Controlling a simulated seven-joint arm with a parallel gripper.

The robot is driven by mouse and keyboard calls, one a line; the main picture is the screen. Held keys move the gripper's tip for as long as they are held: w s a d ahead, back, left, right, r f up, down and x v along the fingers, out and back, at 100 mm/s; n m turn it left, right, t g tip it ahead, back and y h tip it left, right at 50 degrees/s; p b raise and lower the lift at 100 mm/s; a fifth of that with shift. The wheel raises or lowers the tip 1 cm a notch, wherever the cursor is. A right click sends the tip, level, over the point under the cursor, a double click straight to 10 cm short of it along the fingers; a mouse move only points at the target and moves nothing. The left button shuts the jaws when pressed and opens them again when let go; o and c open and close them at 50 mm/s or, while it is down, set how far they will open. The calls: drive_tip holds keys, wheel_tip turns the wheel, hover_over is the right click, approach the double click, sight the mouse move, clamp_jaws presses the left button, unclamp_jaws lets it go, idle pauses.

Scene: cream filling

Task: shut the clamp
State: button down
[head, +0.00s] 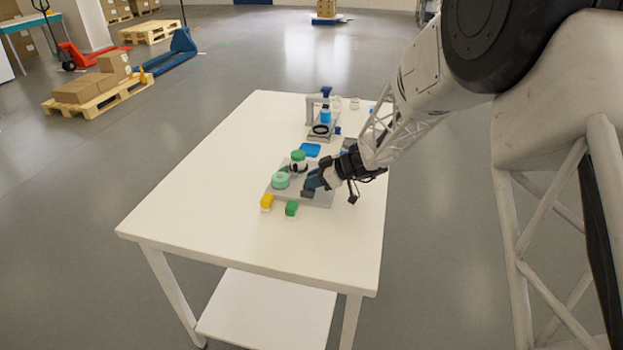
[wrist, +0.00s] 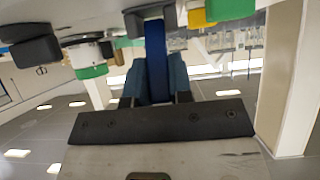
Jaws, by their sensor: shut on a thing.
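My gripper (head: 312,183) is low over the right side of a grey plate on the table. In the wrist view, its two dark blue fingers (wrist: 158,78) are shut on a blue bar (wrist: 155,45), which looks like the clamp's lever. The bar runs to a dark grey block (wrist: 150,12), which looks like the clamp's base. In the head view, a dark grey block (head: 307,194) shows just below the fingers; the rest of the clamp is hidden by my gripper. I cannot tell the lever's exact angle.
On the grey plate (head: 318,202) stand a white jar with a green lid (head: 298,160) and a mint green round piece (head: 281,180). Behind are a blue pad (head: 310,150) and a press-like stand (head: 322,131).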

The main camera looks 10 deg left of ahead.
drive_tip(key=shift+d+y, duration=0.15)
drive_tip(key=shift+y, duration=0.25)
drive_tip(key=shift+f, duration=0.1)
drive_tip(key=c, duration=1)
unclamp_jaws()
drive_tip(key=shift+v, duration=3.9)
